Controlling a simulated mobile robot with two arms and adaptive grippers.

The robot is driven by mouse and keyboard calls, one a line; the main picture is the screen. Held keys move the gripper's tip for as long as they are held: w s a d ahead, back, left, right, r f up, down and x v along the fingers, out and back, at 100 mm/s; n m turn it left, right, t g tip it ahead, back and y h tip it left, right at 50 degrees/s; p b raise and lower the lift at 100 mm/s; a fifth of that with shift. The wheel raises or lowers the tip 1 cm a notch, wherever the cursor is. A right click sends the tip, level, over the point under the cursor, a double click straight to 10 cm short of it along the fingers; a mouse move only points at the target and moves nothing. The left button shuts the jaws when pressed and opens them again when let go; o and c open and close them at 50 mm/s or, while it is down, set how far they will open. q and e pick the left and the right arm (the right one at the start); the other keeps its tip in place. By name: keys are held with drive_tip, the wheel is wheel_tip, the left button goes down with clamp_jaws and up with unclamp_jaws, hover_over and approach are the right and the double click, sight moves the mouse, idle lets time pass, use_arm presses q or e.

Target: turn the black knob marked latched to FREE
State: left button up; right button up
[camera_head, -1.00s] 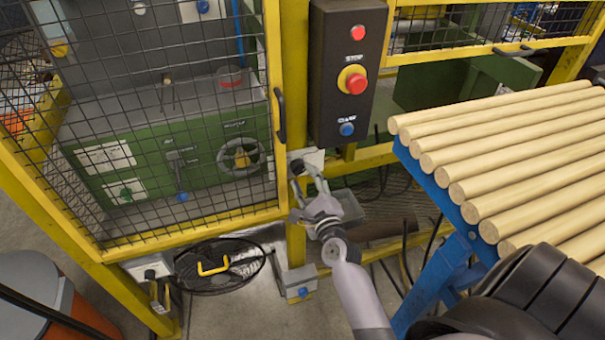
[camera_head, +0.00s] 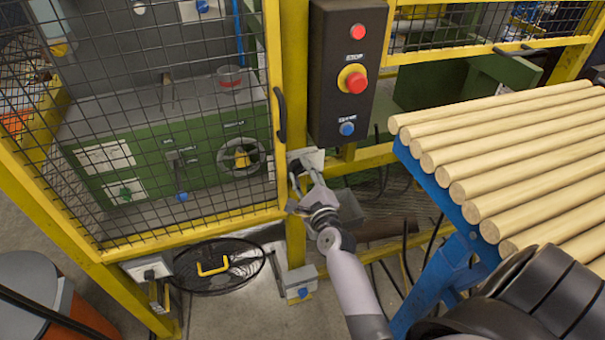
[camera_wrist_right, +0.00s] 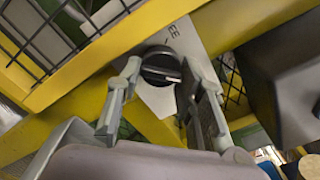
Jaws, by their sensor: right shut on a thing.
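The black knob (camera_wrist_right: 160,66) sits on a light grey plate (camera_wrist_right: 192,38) in the right wrist view, on the yellow guard post. Part of a word ending in "EE" shows on the plate above the knob. My right gripper (camera_wrist_right: 164,78) has one finger on each side of the knob and is shut on it. The knob's raised grip lies roughly across the picture, and I cannot tell which mark it points to. In the head view the right gripper (camera_head: 301,176) is at the plate (camera_head: 316,157) and mostly covers the knob. My left gripper is not in view.
A dark control box (camera_head: 345,75) with red and blue buttons hangs just above the plate. A mesh door (camera_head: 150,120) with a black handle (camera_head: 280,115) is to the left. Wooden rods (camera_head: 500,150) lie on a blue rack (camera_head: 430,180) at the right.

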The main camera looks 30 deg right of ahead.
drive_tip(key=shift+c, duration=0.7)
drive_tip(key=shift+n, duration=0.3)
drive_tip(key=shift+n+p, duration=0.5)
drive_tip(key=shift+n, duration=0.4)
drive_tip(key=shift+n+p, duration=0.75)
drive_tip(key=shift+n, duration=1.55)
drive_tip(key=o, duration=0.9)
drive_tip(key=shift+s, duration=0.1)
